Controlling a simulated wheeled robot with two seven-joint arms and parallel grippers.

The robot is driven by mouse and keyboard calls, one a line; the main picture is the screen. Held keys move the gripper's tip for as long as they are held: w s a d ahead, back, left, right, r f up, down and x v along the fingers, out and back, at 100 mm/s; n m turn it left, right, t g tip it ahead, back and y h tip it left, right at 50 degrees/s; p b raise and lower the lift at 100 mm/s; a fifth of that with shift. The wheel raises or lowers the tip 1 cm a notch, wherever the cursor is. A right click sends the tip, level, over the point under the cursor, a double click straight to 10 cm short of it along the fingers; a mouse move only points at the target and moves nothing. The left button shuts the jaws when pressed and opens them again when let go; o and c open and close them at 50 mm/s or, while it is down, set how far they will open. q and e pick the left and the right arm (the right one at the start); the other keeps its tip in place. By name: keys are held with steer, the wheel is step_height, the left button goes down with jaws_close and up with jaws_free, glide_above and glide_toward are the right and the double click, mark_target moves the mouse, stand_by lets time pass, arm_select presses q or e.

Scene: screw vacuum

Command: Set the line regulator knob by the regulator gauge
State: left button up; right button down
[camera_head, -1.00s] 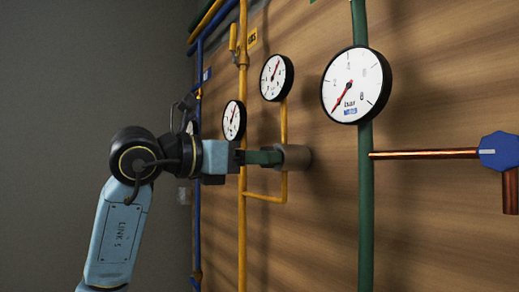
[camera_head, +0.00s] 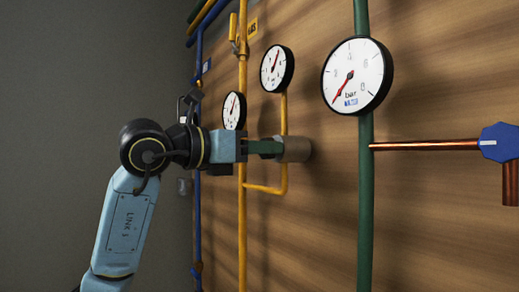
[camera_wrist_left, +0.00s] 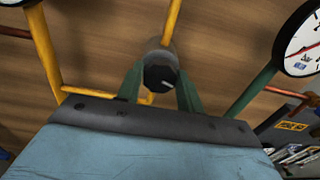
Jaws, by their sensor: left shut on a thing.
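The line regulator is a grey cylinder (camera_head: 294,149) on the yellow pipe. Its black knob (camera_wrist_left: 160,77) faces my left wrist camera, with a pale pointer mark towards the right. My left gripper (camera_head: 276,148) points straight at the regulator. In the left wrist view its green fingers stand either side of the knob, shut on it. Two small gauges stand near the yellow pipes: an upper one (camera_head: 277,68), its red needle pointing up and slightly right, and a lower one (camera_head: 234,110), partly behind my wrist. I cannot tell which is the regulator gauge. My right gripper is not in view.
A large bar gauge (camera_head: 357,76) sits on the green pipe (camera_head: 365,200), its needle pointing lower left. A copper pipe (camera_head: 425,145) leads to a blue knob (camera_head: 499,142) at right. A yellow pipe (camera_head: 242,230) runs vertically behind my gripper. The wooden panel is close behind.

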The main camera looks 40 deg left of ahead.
arm_select(q)
steer(key=shift+n, duration=0.6)
steer(key=o, duration=1)
steer(key=b+v, duration=0.4)
steer(key=v, duration=0.9)
steer(key=shift+s, duration=0.2)
steer(key=shift+a, duration=0.1)
